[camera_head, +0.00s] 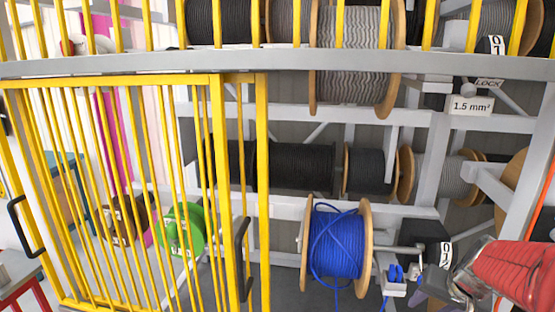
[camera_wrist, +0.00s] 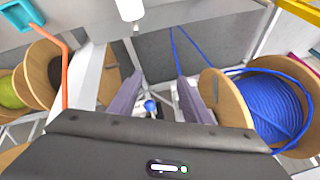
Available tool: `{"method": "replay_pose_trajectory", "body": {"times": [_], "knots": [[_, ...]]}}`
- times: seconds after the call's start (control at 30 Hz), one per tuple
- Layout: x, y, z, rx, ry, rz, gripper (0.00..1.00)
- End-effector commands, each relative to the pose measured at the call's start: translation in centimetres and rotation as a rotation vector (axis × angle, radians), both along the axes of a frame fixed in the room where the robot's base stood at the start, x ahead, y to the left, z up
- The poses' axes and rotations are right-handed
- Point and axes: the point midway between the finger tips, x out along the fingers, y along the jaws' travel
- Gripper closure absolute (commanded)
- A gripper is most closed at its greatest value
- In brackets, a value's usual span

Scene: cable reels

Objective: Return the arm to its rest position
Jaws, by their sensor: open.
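My gripper (camera_wrist: 157,92) is open in the wrist view, with its two grey fingers apart. A small blue end (camera_wrist: 150,106) shows in the gap between them, and I cannot tell how far beyond the fingers it is. In the head view my red arm (camera_head: 505,275) reaches in from the lower right, beside the blue cable reel (camera_head: 335,245). That reel also shows to the right of the fingers in the wrist view (camera_wrist: 275,105). No cable is gripped.
A yellow barred gate (camera_head: 262,190) and a grey rail (camera_head: 300,63) stand in front of the rack. Grey posts (camera_head: 435,150) and several reels, including a green one (camera_head: 182,230), crowd the space. In the wrist view an orange tube (camera_wrist: 65,70) and wooden reels lie left.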

Motion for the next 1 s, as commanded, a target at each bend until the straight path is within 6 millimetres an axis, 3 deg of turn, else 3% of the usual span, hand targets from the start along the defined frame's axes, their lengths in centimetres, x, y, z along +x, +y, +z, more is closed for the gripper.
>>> {"method": "replay_pose_trajectory", "body": {"times": [0.4, 0.8, 1.0], "knots": [[-7.7, 8.9, 2.0, -0.041, 0.113, 0.126, 0.56], [-14.1, 14.8, 3.9, -0.153, 0.123, 0.279, 0.56], [-16.1, 17.3, 5.3, -0.216, 0.063, 0.379, 0.56]]}}
